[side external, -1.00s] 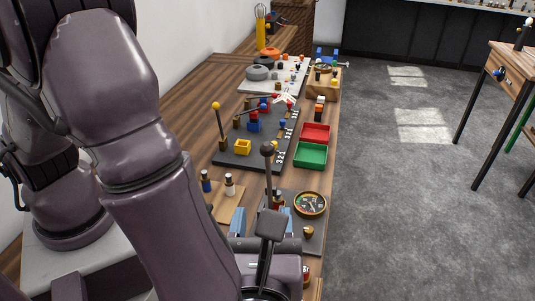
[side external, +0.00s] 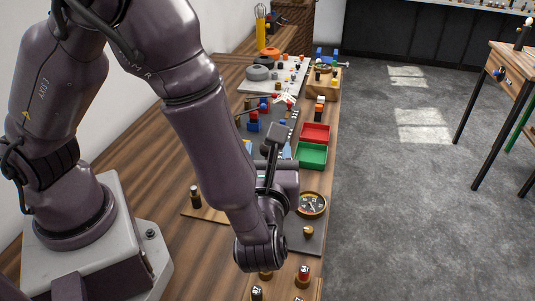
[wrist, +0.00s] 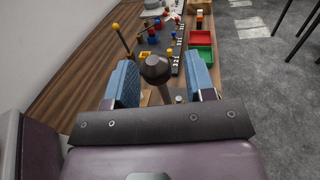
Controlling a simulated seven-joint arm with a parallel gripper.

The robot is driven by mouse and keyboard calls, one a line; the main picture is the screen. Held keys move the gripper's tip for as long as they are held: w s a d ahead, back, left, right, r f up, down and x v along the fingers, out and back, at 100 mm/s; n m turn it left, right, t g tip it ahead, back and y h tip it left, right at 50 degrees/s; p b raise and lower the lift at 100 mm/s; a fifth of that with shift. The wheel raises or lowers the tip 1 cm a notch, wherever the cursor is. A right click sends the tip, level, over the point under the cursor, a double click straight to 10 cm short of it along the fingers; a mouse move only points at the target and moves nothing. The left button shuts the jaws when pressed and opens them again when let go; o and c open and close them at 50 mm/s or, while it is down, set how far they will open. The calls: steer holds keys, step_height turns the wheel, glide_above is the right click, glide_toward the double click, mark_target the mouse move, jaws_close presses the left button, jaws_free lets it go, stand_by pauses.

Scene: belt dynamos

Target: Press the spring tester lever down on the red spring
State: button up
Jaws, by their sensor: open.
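The spring tester has a dark base plate (side external: 312,238) with a round dial gauge (side external: 312,204) and a small brass knob. The fingers are open, with a gap visible on both sides of the ball. I cannot make out the red spring in either view.
A green tray (side external: 311,156) and a red tray (side external: 315,133) lie beyond the tester. A wooden board with dark posts (side external: 195,197) stands left of my forearm. Red-topped (side external: 303,276) and dark posts stand at the near edge.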

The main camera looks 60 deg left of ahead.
steer(key=shift+c, duration=0.3)
jaws_close()
steer(key=shift+w+a, duration=0.1)
steer(key=shift+a, duration=0.05)
